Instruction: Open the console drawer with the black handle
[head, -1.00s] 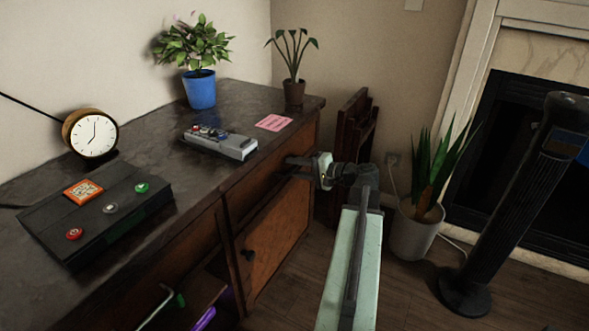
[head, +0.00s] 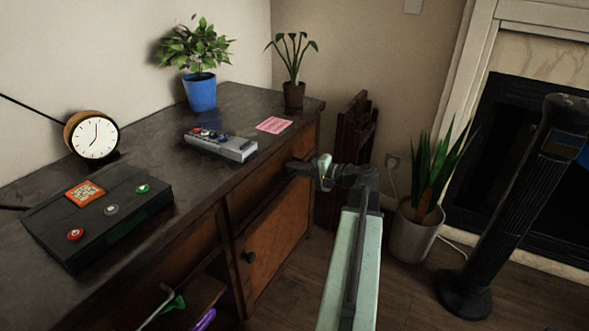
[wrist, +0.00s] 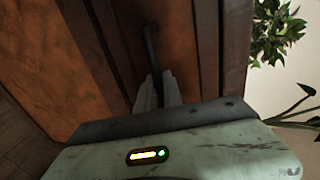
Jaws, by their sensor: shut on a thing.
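The wooden console (head: 275,240) stands against the left wall with a dark top. Its drawer (head: 250,192) is the narrow front just under the top, above a cabinet door. My gripper (head: 299,167) is at the right part of that drawer front. In the wrist view the black handle (wrist: 150,45) is a thin dark bar running between the fingertips of my gripper (wrist: 156,88), which is shut on it. My fingers hide the handle's near end. The drawer looks closed or nearly so; I cannot tell exactly.
On the console top are a clock (head: 92,134), a black button box (head: 98,215), a grey console device (head: 222,145), a pink card (head: 274,125) and two potted plants. A floor plant (head: 422,215) and a black tower fan (head: 515,210) stand right of my arm. Some floor between is clear.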

